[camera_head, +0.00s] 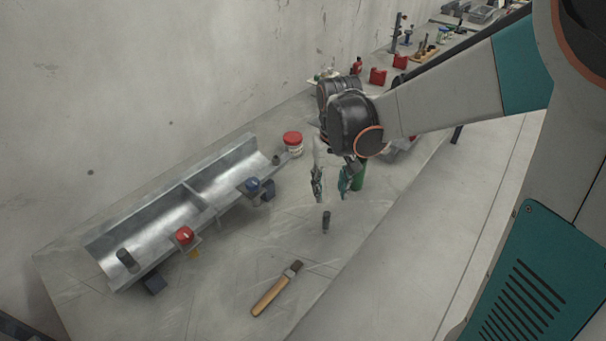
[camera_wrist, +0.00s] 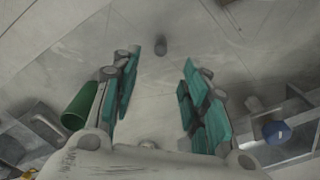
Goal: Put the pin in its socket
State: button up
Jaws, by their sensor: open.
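The pin appears to be the small dark upright cylinder (camera_head: 326,222) on the bench. It also shows in the wrist view (camera_wrist: 161,46), beyond and between my fingertips. My gripper (camera_head: 331,187) is open and empty above the pin, pointing down, with clear space between its teal-padded fingers. A long grey metal trough (camera_head: 205,183) lies to the left, with a red knob (camera_head: 184,235) and a blue knob (camera_head: 252,184) on its near side. A dark round opening or cylinder (camera_head: 127,260) shows at its near-left end; I cannot tell whether this is the socket.
A wooden-handled brush (camera_head: 276,290) lies in front of the pin. A green cylinder (camera_head: 359,174) stands just behind my gripper, and a red-lidded jar (camera_head: 292,143) stands near the wall. The bench around the pin is clear.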

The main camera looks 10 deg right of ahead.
aim_at(326, 221)
notch_tip(326, 221, down, 9)
jog(key=b, duration=0.3)
jog(key=shift+f, duration=0.1)
jog(key=f+b, duration=0.1)
jog(key=f, duration=0.1)
jog(key=f+b, duration=0.1)
jog(key=f, duration=0.2)
jog(key=shift+w+a, duration=0.1)
jog(key=shift+w, duration=0.1)
grip_shut()
